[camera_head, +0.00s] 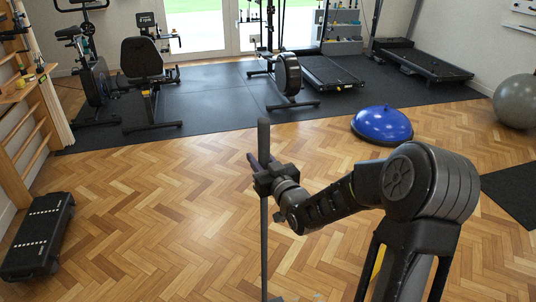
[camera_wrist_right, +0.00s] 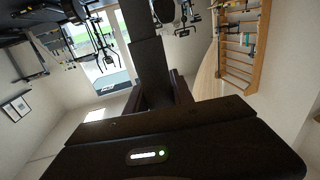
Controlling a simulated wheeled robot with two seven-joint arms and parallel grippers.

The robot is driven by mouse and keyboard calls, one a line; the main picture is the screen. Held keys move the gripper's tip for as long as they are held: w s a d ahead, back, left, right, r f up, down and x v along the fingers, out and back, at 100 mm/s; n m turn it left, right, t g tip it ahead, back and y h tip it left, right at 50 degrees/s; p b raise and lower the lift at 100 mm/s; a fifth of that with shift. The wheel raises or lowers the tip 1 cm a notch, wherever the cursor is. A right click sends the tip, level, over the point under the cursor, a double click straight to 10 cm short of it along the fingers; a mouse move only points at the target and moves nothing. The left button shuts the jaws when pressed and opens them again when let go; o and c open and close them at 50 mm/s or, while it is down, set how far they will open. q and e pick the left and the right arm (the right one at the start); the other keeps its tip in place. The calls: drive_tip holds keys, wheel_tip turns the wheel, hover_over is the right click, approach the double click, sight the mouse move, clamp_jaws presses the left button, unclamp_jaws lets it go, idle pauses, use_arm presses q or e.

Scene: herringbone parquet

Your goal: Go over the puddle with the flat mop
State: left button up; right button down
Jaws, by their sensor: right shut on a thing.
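The flat mop's dark grey handle (camera_head: 264,225) stands close to upright in the head view, its top end a little above my right gripper. My right gripper (camera_head: 263,178) is shut around the upper part of this handle. In the right wrist view a dark bar, which looks like the handle (camera_wrist_right: 151,65), runs up from between the fingers (camera_wrist_right: 158,98). At the bottom edge of the head view only a sliver of the mop head (camera_head: 276,299) shows; the rest is cut off. I cannot make out a puddle on the visible floor. My left gripper is out of view.
A blue balance dome (camera_head: 382,124) sits on the parquet beyond my right arm. A black step platform (camera_head: 39,236) lies at the left, a dark mat (camera_head: 515,190) at the right. Exercise machines stand on black matting (camera_head: 215,110) at the back. The middle parquet is clear.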

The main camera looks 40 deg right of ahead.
use_arm(q)
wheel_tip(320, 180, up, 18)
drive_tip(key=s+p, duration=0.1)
drive_tip(key=p, duration=1.6)
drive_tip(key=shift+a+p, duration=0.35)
drive_tip(key=shift+p, duration=0.05)
use_arm(e)
drive_tip(key=a+r+y, duration=0.1)
drive_tip(key=a+r, duration=0.4)
drive_tip(key=a, duration=0.5)
drive_tip(key=a+r+n+y, duration=0.1)
drive_tip(key=a+r, duration=0.4)
drive_tip(key=a, duration=0.6)
drive_tip(key=shift+w+r+n+y, duration=0.2)
drive_tip(key=shift+n+y, duration=0.1)
